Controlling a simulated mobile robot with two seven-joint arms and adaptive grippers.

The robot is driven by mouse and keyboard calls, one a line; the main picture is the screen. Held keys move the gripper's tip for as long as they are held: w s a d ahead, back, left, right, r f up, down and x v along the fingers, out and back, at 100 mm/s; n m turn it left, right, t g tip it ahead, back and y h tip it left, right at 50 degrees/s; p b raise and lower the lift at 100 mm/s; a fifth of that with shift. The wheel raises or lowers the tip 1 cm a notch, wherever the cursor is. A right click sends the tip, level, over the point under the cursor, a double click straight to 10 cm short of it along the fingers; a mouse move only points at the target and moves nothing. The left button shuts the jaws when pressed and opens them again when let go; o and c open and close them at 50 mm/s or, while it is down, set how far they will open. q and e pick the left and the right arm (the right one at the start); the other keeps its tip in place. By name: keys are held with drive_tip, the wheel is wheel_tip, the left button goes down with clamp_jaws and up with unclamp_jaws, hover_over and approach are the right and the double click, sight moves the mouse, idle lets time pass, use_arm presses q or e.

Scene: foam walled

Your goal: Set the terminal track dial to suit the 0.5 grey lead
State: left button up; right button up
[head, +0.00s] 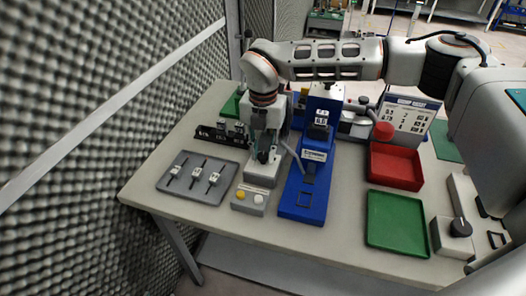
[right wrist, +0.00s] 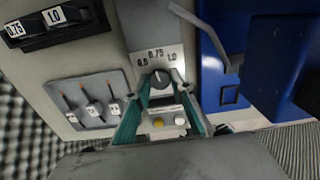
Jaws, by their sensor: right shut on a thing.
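The terminal track dial (right wrist: 160,79) is a dark round knob on a grey block (right wrist: 156,37) marked 0.5, 0.75 and 1.0 from left to right. I cannot tell for sure which mark its pointer faces. My right gripper (right wrist: 160,88) has its two teal fingers on either side of the dial and is shut on it. In the head view my right gripper (head: 264,155) reaches down over the block and hides the dial. Several short leads with white tags lie in a grey tray (head: 176,191); their tags are too small to read surely. My left gripper is not in view.
A blue press (head: 302,206) stands right beside the gripper. A button box (head: 248,207) with yellow and white buttons sits in front. A black labelled rack (head: 208,138) is behind the tray. Red (head: 397,183) and green (head: 396,247) bins and a chart board (head: 407,114) stand at right.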

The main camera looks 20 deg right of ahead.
sight(263, 155)
drive_tip(key=n, duration=0.3)
drive_tip(key=shift+n, duration=0.3)
drive_tip(key=shift+n+p, duration=0.3)
drive_tip(key=shift+n, duration=1.5)
drive_tip(key=o, duration=1.1)
drive_tip(key=shift+o, duration=0.2)
drive_tip(key=shift+r, duration=0.1)
wheel_tip(263, 155, up, 12)
